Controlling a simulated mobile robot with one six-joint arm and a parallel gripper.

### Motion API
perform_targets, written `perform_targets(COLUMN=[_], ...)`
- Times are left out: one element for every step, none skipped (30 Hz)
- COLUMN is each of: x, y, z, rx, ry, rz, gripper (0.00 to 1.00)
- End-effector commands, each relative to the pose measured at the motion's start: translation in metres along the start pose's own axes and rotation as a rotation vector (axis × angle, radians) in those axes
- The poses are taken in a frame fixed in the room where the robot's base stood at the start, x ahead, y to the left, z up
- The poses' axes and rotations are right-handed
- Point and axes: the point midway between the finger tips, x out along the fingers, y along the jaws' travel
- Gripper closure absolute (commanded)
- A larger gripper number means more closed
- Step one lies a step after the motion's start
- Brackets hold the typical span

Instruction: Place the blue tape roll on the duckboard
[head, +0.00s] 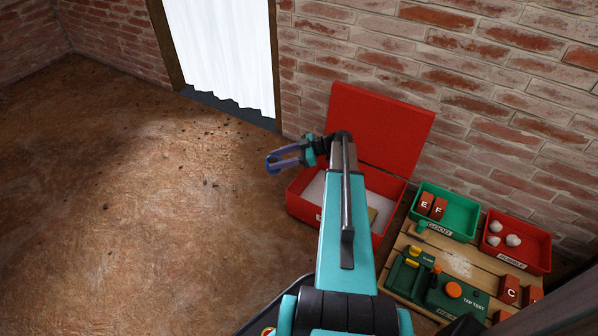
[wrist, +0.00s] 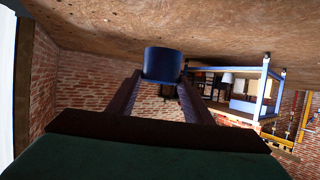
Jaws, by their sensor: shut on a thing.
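The blue tape roll (wrist: 163,64) is held between the two fingertips of my gripper (wrist: 158,82) in the wrist view. In the head view the roll (head: 272,162) shows as a blue ring at the tip of my gripper (head: 281,160), left of the open red box and in front of the brown floor. The jaws are shut on it. A slatted wooden board (head: 466,236), which looks like the duckboard, lies at the lower right in the head view, right of my arm.
An open red box (head: 303,207) with its lid (head: 382,125) raised stands by the brick wall, partly behind my arm. A green tray (head: 463,213) with red blocks and a red tray (head: 535,247) with pale lumps stand by the board. The floor at left is clear.

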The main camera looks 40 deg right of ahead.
Motion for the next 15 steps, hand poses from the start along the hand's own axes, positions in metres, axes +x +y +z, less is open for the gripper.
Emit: perform_targets(x=[0.011,0.016,0.023,0.029,0.034,0.041,0.046,0.051,0.058,0.063,0.068,0.074,0.079,0.084,0.089], y=[-0.008,-0.011,-0.014,-0.017,-0.021,-0.026,-0.029,-0.034,-0.039,-0.044,-0.049,-0.056,-0.061,-0.066,-0.074], z=[-0.024,-0.035,-0.050,-0.062,-0.073,-0.088,-0.099,-0.110,-0.125,-0.135,-0.146,-0.160,-0.170,-0.181,-0.194], rx=[-0.008,-0.010,-0.011,-0.013,-0.013,-0.016,-0.017,-0.019,-0.020,-0.022,-0.022,-0.025,-0.025,-0.028,-0.029], ry=[0.000,0.001,0.001,0.001,0.001,0.001,0.001,0.001,0.001,0.001,0.001,0.001,0.001,0.001,0.001], rz=[-0.009,-0.012,-0.015,-0.019,-0.023,-0.028,-0.030,-0.034,-0.037,-0.041,-0.045,-0.049,-0.052,-0.055,-0.059], gripper=[0.79,0.79,0.79,0.79,0.79,0.79,0.79,0.79,0.79,0.79,0.79,0.79,0.79,0.79,0.79])
